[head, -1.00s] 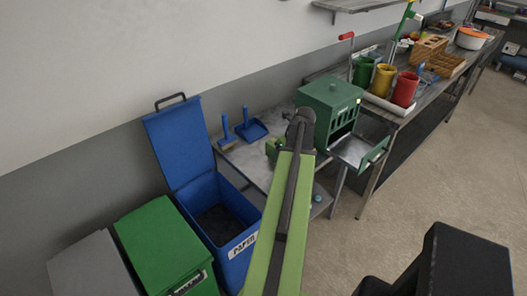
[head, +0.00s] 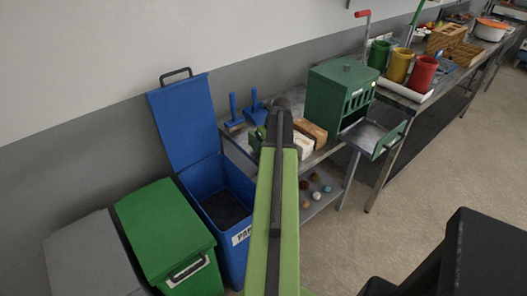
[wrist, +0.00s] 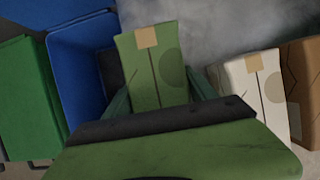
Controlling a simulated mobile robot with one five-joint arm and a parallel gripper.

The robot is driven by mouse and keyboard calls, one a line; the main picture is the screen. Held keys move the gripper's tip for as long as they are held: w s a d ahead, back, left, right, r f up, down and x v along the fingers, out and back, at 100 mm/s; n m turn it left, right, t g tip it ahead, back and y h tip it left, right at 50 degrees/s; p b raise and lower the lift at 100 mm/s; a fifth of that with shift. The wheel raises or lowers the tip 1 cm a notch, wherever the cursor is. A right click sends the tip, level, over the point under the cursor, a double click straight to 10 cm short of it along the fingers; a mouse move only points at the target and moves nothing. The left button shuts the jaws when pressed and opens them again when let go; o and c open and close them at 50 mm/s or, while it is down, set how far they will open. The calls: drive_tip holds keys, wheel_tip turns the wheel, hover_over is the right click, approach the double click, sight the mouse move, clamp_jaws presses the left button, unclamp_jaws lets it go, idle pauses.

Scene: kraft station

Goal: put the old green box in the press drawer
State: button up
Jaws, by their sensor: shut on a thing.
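The old green box (wrist: 152,72), with a tan tape patch on top, is between my gripper's fingers (wrist: 162,98) in the wrist view. My gripper is shut on it. In the head view only a bit of green (head: 259,137) shows left of my arm, over the steel table; my arm hides the rest. I cannot tell whether the box is clear of the table. The green press (head: 338,95) stands to the right on the table. Its metal drawer (head: 374,137) is pulled out at the front and looks empty.
A white box (head: 304,146) and a brown box (head: 313,131) stand right of my arm. An open blue bin (head: 222,205), a green bin (head: 165,235) and a grey bin (head: 85,255) are at the left. Small balls (head: 316,179) lie on the lower shelf.

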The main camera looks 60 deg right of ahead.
wheel_tip(320, 180, down, 3)
drive_tip(key=shift+r+b, duration=0.2)
drive_tip(key=shift+b, duration=0.4)
drive_tip(key=shift+r, duration=0.2)
drive_tip(key=shift+f, duration=0.15)
drive_tip(key=o, duration=1.4)
drive_tip(key=shift+r+p, duration=0.45)
drive_tip(key=shift+p, duration=0.05)
drive_tip(key=p+v, duration=1)
drive_tip(key=v, duration=0.1)
drive_tip(key=shift+s+a+r+p, duration=0.1)
drive_tip(key=shift+s+r+p, duration=0.05)
drive_tip(key=shift+r+p, duration=0.25)
drive_tip(key=shift+f, duration=0.2)
